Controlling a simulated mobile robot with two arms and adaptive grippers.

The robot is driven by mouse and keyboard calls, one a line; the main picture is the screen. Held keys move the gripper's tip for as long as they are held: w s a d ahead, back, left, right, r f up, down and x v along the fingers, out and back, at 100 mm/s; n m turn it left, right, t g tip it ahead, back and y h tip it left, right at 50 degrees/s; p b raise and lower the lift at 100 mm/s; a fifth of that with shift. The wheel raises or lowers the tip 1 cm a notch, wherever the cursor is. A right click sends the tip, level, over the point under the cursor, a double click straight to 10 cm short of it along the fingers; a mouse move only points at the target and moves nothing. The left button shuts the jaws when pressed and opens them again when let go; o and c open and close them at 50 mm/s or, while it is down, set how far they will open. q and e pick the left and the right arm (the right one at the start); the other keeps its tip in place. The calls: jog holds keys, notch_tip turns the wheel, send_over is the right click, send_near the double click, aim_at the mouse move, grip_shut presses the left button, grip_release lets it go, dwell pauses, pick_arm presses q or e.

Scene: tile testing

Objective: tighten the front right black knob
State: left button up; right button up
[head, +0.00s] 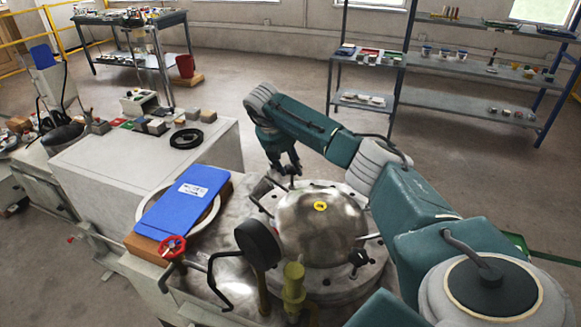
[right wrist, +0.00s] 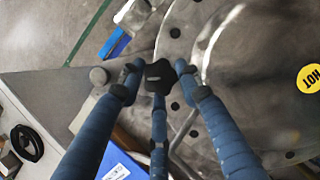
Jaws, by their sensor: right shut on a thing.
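A polished metal dome (head: 318,225) with a yellow sticker sits on a round flange on the metal bench. My right gripper (head: 284,172) is at the dome's far side in the head view. In the right wrist view, my right gripper (right wrist: 159,72) has its three blue fingers closed around a black lobed knob (right wrist: 159,78) at the flange edge. The fingertips touch or nearly cover the knob's sides. My left gripper is not in view.
A blue binder (head: 182,202) lies left of the dome, near a red valve wheel (head: 172,247). A black disc (head: 258,244) and a yellow-green fitting (head: 293,283) stand in front of the dome. A white cabinet (head: 135,170) with small blocks is at left. Shelves (head: 470,70) stand behind.

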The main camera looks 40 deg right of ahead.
jog(key=shift+w+d+r+m, duration=0.2)
jog(key=shift+r+m, duration=0.1)
jog(key=shift+m, duration=0.1)
jog(key=o, duration=0.9)
jog(key=shift+o, duration=1.2)
jog(key=shift+s+f, duration=0.15)
jog(key=shift+a, duration=0.1)
jog(key=v, duration=1.2)
